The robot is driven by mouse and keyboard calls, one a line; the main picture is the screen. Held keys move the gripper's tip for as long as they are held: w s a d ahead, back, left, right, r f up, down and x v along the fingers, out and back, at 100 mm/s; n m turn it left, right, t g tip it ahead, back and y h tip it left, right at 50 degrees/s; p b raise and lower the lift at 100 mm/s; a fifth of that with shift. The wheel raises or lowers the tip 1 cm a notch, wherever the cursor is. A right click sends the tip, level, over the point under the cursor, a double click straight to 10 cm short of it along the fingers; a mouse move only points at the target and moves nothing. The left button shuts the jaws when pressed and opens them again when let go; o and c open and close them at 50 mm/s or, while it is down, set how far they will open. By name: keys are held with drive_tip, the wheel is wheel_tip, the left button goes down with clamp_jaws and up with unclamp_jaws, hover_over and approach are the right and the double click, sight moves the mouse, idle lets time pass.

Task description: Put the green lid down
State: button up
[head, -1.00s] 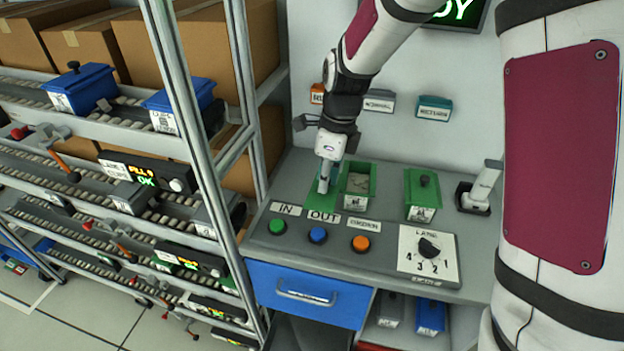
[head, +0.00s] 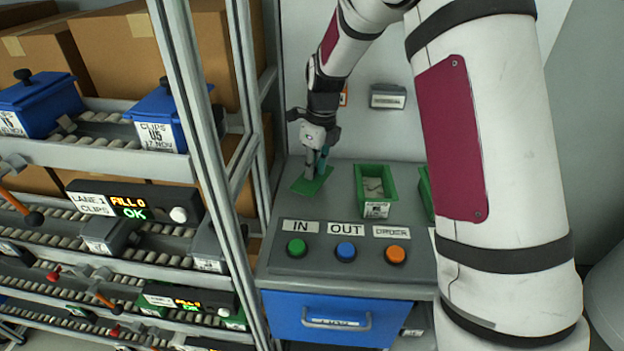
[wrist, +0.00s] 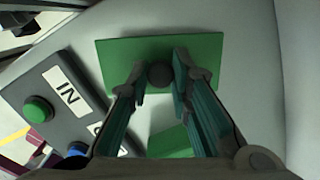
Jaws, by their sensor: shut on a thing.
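The green lid (head: 312,184) is a flat green plate with a dark round knob. It is low over the grey bench, left of the open green bin (head: 375,205); I cannot tell if it touches the bench. My gripper (head: 317,165) is above the lid with its fingers pointing down. In the wrist view, my gripper (wrist: 160,75) has its fingers on either side of the knob, shut on it, and the lid (wrist: 120,55) spreads out beyond them. The open bin holds pale contents and has a label on its front.
IN, OUT and ORDER labels stand above the green (head: 297,248), blue (head: 346,251) and orange (head: 396,254) buttons at the bench front. A rack with blue bins (head: 38,105) is on the left. Part of another green bin (head: 426,190) shows beside my arm.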

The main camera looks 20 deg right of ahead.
sight(314, 179)
drive_tip(key=shift+f, duration=1.95)
drive_tip(key=o, duration=0.9)
drive_tip(key=shift+f, duration=0.15)
wheel_tip(314, 179, up, 12)
drive_tip(key=s+d, duration=0.1)
drive_tip(key=s+r+n+t, duration=0.1)
drive_tip(key=s+r+n, duration=0.6)
drive_tip(key=s+r, duration=0.1)
drive_tip(key=s+n, duration=0.7)
drive_tip(key=s, duration=0.1)
drive_tip(key=s+r+n+t, duration=0.1)
drive_tip(key=s+n, duration=0.5)
drive_tip(key=s, duration=0.2)
drive_tip(key=s+n+t+h, duration=0.1)
drive_tip(key=s+n, duration=0.6)
drive_tip(key=s, duration=0.2)
drive_tip(key=shift+a+r+n, duration=0.3)
drive_tip(key=shift+a+r, duration=0.05)
drive_tip(key=shift+r, duration=0.05)
